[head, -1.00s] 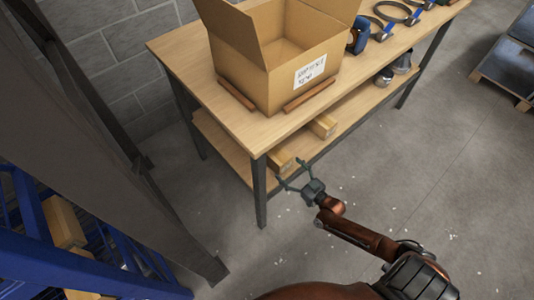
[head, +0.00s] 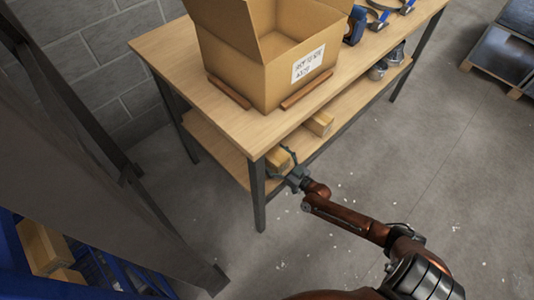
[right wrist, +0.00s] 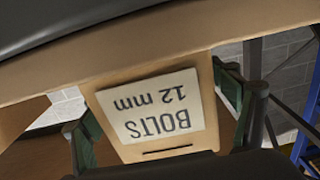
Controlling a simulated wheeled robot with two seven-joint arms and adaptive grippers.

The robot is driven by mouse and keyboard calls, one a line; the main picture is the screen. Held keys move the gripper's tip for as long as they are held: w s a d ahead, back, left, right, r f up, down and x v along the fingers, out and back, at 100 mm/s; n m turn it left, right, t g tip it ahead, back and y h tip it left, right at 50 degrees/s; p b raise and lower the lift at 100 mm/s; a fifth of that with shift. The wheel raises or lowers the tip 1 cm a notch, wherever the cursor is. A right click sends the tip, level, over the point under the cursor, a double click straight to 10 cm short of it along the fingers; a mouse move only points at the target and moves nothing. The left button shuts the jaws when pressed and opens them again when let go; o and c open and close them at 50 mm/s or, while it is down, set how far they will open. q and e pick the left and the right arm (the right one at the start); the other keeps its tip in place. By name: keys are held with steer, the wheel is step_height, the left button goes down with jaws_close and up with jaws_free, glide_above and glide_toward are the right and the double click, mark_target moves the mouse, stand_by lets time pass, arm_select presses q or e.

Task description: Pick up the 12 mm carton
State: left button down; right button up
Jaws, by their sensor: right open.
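The 12 mm carton (head: 277,158) is a small tan box on the lower shelf of the wooden table, near its front corner. In the right wrist view the carton (right wrist: 125,148) fills the middle, and its white label reads "BOLTS 12 mm" upside down. My right gripper (head: 284,166) is at the carton's near end. It is open, with its green-padded fingers (right wrist: 158,112) on either side of the carton; I cannot tell whether they touch it. My left gripper is not in view.
The tabletop (head: 170,58) overhangs the shelf (head: 222,140), and a table leg (head: 258,192) stands left of my gripper. A second carton (head: 320,123) lies further along the shelf. A large open box (head: 275,85) stands on top.

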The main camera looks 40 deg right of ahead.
steer(key=shift+r, duration=0.1)
steer(key=shift+c, duration=0.7)
steer(key=c, duration=1.5)
